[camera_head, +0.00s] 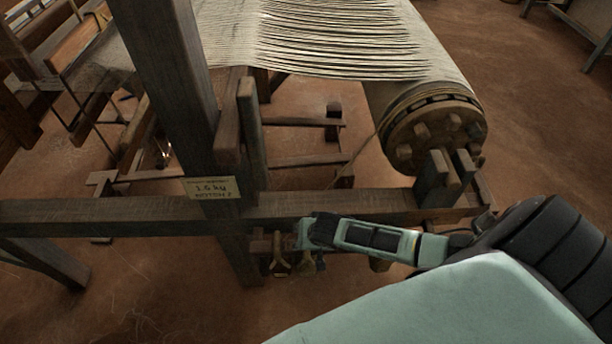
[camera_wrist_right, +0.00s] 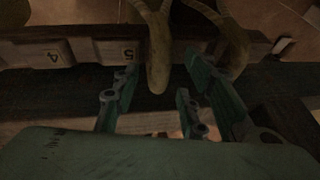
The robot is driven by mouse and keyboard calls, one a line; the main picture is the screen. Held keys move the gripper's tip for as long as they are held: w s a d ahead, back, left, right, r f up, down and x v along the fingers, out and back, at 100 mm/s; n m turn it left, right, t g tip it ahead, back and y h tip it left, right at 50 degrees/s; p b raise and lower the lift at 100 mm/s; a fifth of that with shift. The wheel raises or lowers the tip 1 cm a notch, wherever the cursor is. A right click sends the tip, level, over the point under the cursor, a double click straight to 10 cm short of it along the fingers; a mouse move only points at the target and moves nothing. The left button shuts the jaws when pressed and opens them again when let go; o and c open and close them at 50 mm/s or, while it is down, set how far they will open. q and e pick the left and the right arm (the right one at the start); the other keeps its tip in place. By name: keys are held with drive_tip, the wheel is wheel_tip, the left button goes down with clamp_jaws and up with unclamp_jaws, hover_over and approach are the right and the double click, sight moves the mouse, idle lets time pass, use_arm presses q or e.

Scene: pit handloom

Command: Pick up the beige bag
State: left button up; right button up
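My right gripper (camera_head: 308,233) reaches in from the right, just below the loom's front beam. In the right wrist view the right gripper (camera_wrist_right: 160,82) is open, with its fingers spread apart. A beige, narrow, tapered thing with a forked top (camera_wrist_right: 158,58) shows between the fingers, apparently not gripped. A similar tan thing (camera_wrist_right: 236,48) is beside the right-hand fingers. I cannot tell for sure which is the beige bag. My left gripper is not in view.
Small yellowish-brown things (camera_head: 280,264) hang under the beam (camera_head: 100,216) near the gripper. A wooden rail with numbers (camera_wrist_right: 85,52) runs across the wrist view. The upright post (camera_head: 170,70) with its label (camera_head: 210,188) and the cloth roller (camera_head: 432,128) stand close by.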

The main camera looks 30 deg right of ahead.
drive_tip(key=shift+f, duration=0.1)
clamp_jaws()
idle(0.3)
drive_tip(key=shift+w, duration=0.1)
idle(0.3)
